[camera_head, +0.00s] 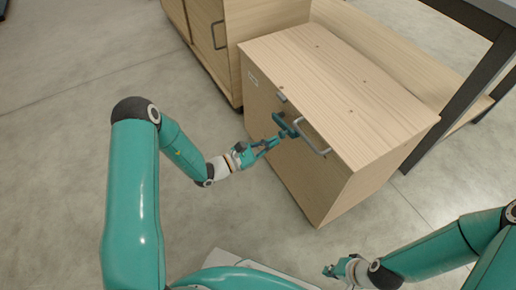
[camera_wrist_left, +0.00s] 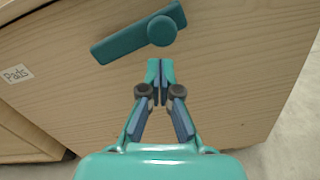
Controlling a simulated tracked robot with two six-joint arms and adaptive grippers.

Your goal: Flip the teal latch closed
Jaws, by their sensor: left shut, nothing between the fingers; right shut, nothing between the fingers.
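The teal latch (camera_head: 284,123) is on the front of a light wooden cabinet (camera_head: 335,85). In the left wrist view the latch (camera_wrist_left: 127,42) is a flat bar with a round pivot knob near its right part, lying slanted with its left end lower. My left gripper (camera_head: 279,138) is close to the cabinet front at the latch. In the left wrist view its shut, empty fingertips (camera_wrist_left: 160,66) are just below the knob; I cannot tell whether they touch it. My right gripper (camera_head: 329,270) is shut and empty, low in the head view, away from the cabinet.
A grey bar handle (camera_head: 314,140) sticks out of the cabinet front just right of the latch. A small "Pads" label (camera_wrist_left: 17,74) is on the front. Another wooden cabinet (camera_head: 207,25) stands behind, and a dark-legged table (camera_head: 455,100) at right. The floor left is clear.

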